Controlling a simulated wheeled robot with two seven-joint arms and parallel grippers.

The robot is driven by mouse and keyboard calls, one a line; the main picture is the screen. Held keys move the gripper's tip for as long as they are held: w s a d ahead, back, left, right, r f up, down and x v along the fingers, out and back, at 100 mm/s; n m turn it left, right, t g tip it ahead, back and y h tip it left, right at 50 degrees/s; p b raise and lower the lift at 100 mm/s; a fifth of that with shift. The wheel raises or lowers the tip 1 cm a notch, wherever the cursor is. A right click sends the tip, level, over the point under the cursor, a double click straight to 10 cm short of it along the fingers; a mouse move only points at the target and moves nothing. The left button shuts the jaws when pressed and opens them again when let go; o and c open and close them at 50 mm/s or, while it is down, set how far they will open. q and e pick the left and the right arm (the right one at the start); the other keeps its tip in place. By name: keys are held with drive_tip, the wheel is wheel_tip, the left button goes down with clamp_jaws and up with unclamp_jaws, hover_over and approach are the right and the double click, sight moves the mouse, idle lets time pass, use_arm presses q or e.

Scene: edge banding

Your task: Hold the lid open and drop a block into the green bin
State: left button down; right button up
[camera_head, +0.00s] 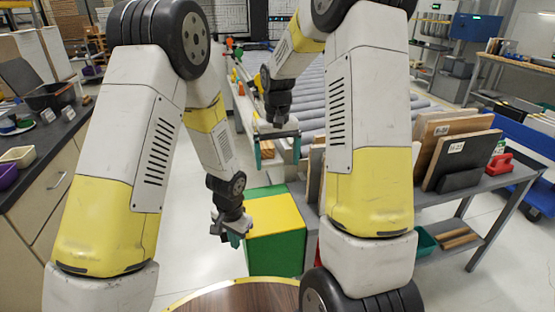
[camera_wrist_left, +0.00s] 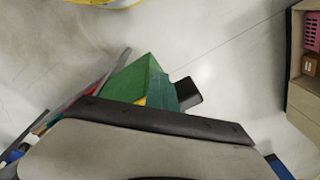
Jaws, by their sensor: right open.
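The green bin (camera_head: 275,254) stands on the floor at the centre of the head view. Its yellow lid (camera_head: 272,215) looks shut, with a green strip along its far edge. My left gripper (camera_head: 234,240) points down beside the bin's left side; whether it touches the lid is unclear, as is its opening. The left wrist view shows part of the green bin (camera_wrist_left: 138,78) close to that gripper's fingers. My right gripper (camera_head: 277,158) is open, pointing down beyond the bin. A small brown piece (camera_head: 267,149) shows between its fingers; I cannot tell whether it is a block.
A roller conveyor (camera_head: 315,95) runs behind the bin. A grey bench (camera_head: 470,185) with upright panels (camera_head: 465,157) stands on the right. A dark-topped counter (camera_head: 45,150) with small tubs is on the left. A round wooden top (camera_head: 245,298) lies in front. Open floor lies left of the bin.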

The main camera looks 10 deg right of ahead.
use_arm(q)
drive_tip(key=shift+s, duration=2.55)
wheel_tip(320, 180, up, 10)
drive_tip(key=shift+r, duration=0.1)
use_arm(e)
drive_tip(key=shift+r, duration=0.15)
use_arm(q)
drive_tip(key=a+r+n+t+h, duration=0.15)
drive_tip(key=a+r, duration=0.25)
drive_tip(key=r, duration=0.4)
drive_tip(key=a+r+n+t+h, duration=0.1)
drive_tip(key=a+r+n, duration=0.25)
drive_tip(key=r, duration=0.35)
use_arm(e)
drive_tip(key=s+r+t+y, duration=0.1)
drive_tip(key=s+r+t, duration=0.2)
drive_tip(key=s+r, duration=0.9)
use_arm(q)
drive_tip(key=s+a+r+n+t, duration=0.2)
drive_tip(key=s+a+r+n, duration=0.1)
drive_tip(key=s+a+r, duration=0.4)
drive_tip(key=v, duration=0.3)
drive_tip(key=shift+r, duration=0.35)
use_arm(e)
drive_tip(key=s+a+r+t+y, duration=0.1)
drive_tip(key=s+a+r+t, duration=0.1)
drive_tip(key=s, duration=1)
drive_tip(key=shift+r+t, duration=0.6)
